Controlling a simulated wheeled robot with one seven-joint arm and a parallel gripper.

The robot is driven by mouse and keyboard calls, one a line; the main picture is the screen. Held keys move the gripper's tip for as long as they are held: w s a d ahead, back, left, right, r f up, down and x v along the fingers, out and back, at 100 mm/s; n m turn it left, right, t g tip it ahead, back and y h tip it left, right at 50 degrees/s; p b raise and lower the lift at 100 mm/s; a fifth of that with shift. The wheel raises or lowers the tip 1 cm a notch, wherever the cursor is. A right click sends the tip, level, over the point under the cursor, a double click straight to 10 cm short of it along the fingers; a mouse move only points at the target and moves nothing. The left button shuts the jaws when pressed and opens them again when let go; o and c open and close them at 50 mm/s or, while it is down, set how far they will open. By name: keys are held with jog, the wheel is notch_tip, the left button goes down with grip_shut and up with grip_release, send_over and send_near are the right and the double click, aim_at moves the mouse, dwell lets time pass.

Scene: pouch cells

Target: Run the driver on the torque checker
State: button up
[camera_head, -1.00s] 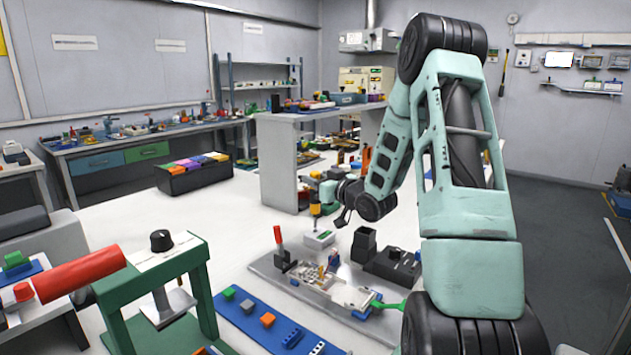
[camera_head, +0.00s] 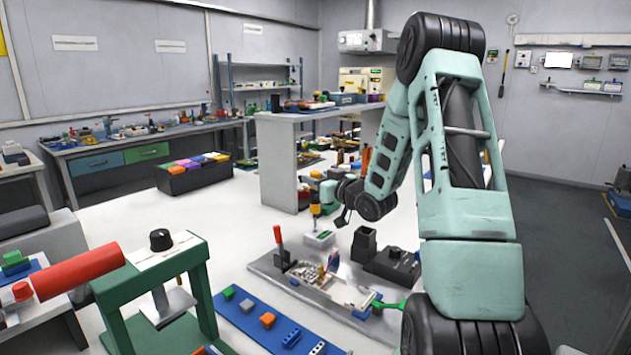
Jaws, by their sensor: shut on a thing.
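My gripper (camera_head: 322,195) is at the far end of my arm, small in the picture, over the white work surface. The torque checker appears to be the small white box with a green patch on top (camera_head: 319,239). The driver's tip is directly above or on the box's top; I cannot tell whether they touch.
A grey plate (camera_head: 262,266) with a red-handled clamp (camera_head: 279,245) and metal parts lies in front of the box. A dark open holder (camera_head: 364,244) and a black block (camera_head: 393,264) stand to the right. A green press frame (camera_head: 201,280) is at front left.

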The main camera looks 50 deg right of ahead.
jog(key=shift+f+b, duration=0.55)
dwell(1.4)
jog(key=shift+r+p, duration=2.5)
jog(key=shift+r, duration=1.2)
jog(key=shift+f, duration=0.1)
